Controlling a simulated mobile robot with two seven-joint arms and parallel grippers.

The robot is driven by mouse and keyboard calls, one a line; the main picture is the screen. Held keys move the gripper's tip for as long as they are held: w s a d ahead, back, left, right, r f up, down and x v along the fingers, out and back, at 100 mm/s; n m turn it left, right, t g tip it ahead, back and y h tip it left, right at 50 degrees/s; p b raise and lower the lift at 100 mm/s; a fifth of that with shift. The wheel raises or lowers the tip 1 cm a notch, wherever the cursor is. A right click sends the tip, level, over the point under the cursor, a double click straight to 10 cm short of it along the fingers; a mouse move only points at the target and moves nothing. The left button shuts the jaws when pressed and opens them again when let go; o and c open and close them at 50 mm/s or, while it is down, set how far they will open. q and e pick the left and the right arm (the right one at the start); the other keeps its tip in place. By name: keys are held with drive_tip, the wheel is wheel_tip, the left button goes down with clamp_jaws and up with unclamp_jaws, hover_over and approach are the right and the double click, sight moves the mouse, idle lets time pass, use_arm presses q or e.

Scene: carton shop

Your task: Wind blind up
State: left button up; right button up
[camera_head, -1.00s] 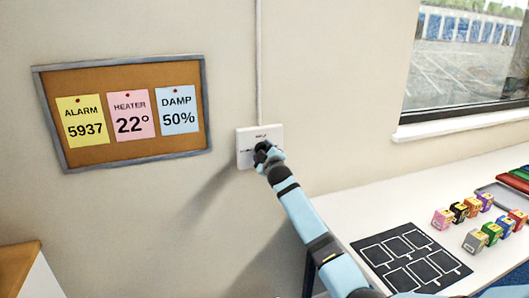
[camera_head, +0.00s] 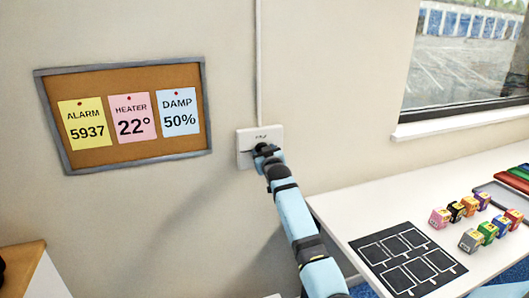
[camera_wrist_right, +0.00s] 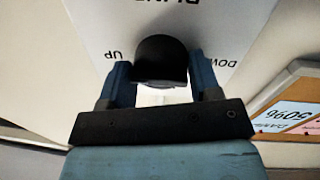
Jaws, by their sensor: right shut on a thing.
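The blind control is a white wall plate (camera_head: 244,148) beside the pinboard in the head view, with a thin white conduit running up from it. In the right wrist view the plate (camera_wrist_right: 85,30) appears upside down, with "UP" at left, "DOWN" at right and a partly cut-off "BLIND" label. A black rounded knob (camera_wrist_right: 160,58) stands out from it. My right gripper (camera_wrist_right: 160,80) is shut on this knob, one finger on each side. In the head view my right gripper (camera_head: 266,158) covers most of the knob. My left gripper is not in view. The blind itself cannot be made out.
A pinboard (camera_head: 130,72) with three notes hangs left of the plate. The window (camera_head: 465,55) is at right above a white sill. A white table (camera_head: 345,205) below holds a black outlined mat (camera_head: 408,262) and several small coloured boxes (camera_head: 470,241).

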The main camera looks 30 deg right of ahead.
drive_tip(key=shift+a+f, duration=0.15)
idle(0.3)
drive_tip(key=o, duration=0.9)
drive_tip(key=b+v, duration=0.1)
drive_tip(key=v, duration=1.2)
drive_tip(key=shift+s+a, duration=0.2)
drive_tip(key=shift+s, duration=0.15)
